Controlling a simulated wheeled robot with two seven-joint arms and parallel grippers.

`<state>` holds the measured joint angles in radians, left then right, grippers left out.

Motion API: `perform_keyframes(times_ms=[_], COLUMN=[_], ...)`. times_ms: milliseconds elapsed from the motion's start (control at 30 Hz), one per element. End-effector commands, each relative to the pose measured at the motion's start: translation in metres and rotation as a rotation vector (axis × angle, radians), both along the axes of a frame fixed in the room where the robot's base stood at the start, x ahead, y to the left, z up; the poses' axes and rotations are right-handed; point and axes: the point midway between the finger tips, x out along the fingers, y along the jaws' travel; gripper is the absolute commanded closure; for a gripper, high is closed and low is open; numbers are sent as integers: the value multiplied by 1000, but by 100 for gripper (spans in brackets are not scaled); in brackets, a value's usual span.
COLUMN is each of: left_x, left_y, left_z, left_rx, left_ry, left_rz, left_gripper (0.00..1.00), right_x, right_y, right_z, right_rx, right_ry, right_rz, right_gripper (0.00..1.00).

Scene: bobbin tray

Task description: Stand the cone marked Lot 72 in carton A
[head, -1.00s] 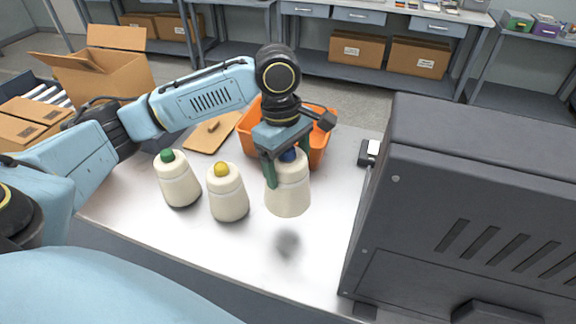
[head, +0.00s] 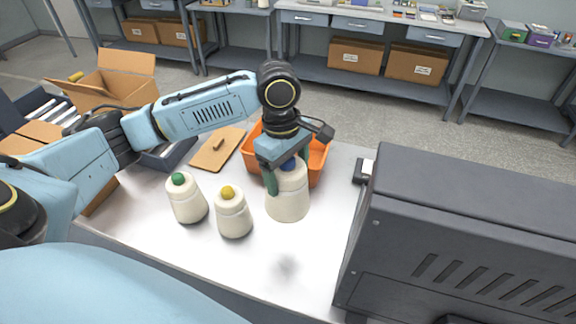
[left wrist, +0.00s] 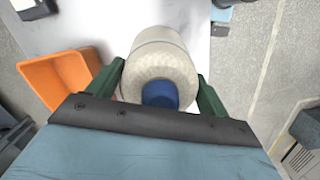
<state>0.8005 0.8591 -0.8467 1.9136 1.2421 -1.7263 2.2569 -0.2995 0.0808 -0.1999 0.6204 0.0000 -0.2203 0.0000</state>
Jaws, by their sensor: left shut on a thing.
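My left gripper (head: 286,178) is shut on a cream cone with a blue tip (head: 288,204). It holds the cone upright above the table, and a soft shadow shows below it. In the left wrist view the cone (left wrist: 160,62) sits between the green fingers, its blue tip towards the camera. A green-tipped cone (head: 187,204) and a yellow-tipped cone (head: 234,218) stand on the table to its left. No lot marking is readable on any cone. An open cardboard carton (head: 118,88) is at the back left, its letter not readable. My right gripper is out of view.
An orange bin (head: 318,160) stands just behind the held cone. A brown clipboard (head: 217,148) lies left of the bin. A large dark machine (head: 450,240) blocks the right side. The table's front middle (head: 270,275) is clear.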

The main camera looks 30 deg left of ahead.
Motion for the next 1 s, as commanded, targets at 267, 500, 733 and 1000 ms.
perform_keyframes(times_ms=[267,500,733,1000], left_x=[0,1,1,1], left_y=[0,0,0,0], left_z=[29,57,81,113], left_rx=[-1,-2,-2,-2], left_ry=[-1,-4,-6,-6], left_rz=[1,0,1,1], left_gripper=[71,71,71,71], right_x=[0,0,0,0], right_y=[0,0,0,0], right_z=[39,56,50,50], right_rx=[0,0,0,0], right_ry=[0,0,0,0], right_rz=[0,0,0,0], right_gripper=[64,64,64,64])
